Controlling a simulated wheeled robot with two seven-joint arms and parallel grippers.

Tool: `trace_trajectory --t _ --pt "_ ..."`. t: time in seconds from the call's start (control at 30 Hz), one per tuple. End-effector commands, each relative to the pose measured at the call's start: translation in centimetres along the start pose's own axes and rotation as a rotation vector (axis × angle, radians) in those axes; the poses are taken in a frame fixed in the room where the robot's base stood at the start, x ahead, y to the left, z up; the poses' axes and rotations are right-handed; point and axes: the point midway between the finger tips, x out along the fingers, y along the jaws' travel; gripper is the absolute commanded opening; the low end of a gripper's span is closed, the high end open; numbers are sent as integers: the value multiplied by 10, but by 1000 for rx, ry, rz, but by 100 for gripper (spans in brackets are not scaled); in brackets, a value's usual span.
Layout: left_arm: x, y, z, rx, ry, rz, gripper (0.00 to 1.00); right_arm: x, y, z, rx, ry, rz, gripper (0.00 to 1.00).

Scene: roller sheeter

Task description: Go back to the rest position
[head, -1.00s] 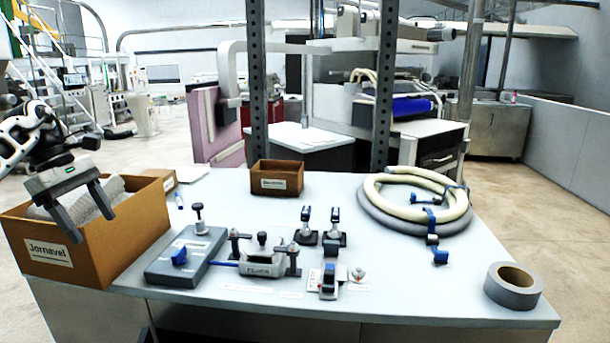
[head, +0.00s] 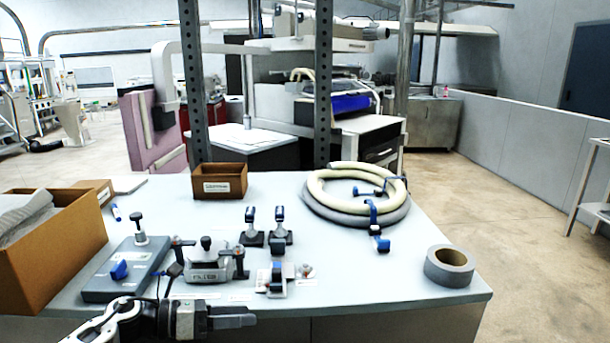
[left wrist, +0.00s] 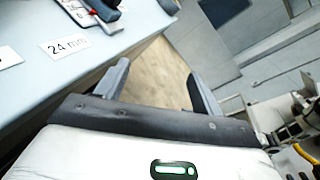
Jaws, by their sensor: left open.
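My left gripper (head: 235,318) is low in the head view, in front of the table's near edge, with its fingers pointing right. In the left wrist view its two fingers (left wrist: 160,88) are spread apart with nothing between them, and floor shows in the gap. The table (head: 390,318) stands behind it in the head view. My right gripper does not show in either view.
A cardboard box (head: 75,245) with grey contents stands at the table's left. A grey fixture block (head: 125,270), a clamp device (head: 208,262), a small brown bin (head: 220,182), coiled hoses (head: 355,210) and a tape roll (head: 449,268) are on the table.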

Motion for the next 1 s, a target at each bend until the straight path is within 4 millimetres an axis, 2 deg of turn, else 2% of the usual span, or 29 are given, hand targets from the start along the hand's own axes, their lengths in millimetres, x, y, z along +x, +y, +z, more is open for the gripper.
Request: trace_trajectory --t 0.03,0.1,0.23,0.37,0.43,0.5,0.6,0.7,0.8,1.0 --pt "18 -13 -17 -173 -111 -16 67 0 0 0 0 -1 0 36" --pt "32 -24 -32 -435 -270 -22 67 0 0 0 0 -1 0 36" --pt "33 -31 -67 -968 -557 -10 67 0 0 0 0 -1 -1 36" --pt "13 -32 -123 -1530 -837 28 67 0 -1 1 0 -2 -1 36" --pt "-3 -36 -161 -1826 -986 59 67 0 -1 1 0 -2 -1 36" --pt "-20 -43 -200 -2091 -1127 95 67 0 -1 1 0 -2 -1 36" --pt "-40 -59 -249 -2389 -1298 146 67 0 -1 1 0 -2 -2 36" --pt "-53 -74 -280 -2572 -1415 184 67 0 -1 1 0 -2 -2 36" --pt "-59 -83 -296 -2666 -1476 205 67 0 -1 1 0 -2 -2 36" --pt "-61 -85 -300 -2691 -1494 213 67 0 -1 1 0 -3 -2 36"
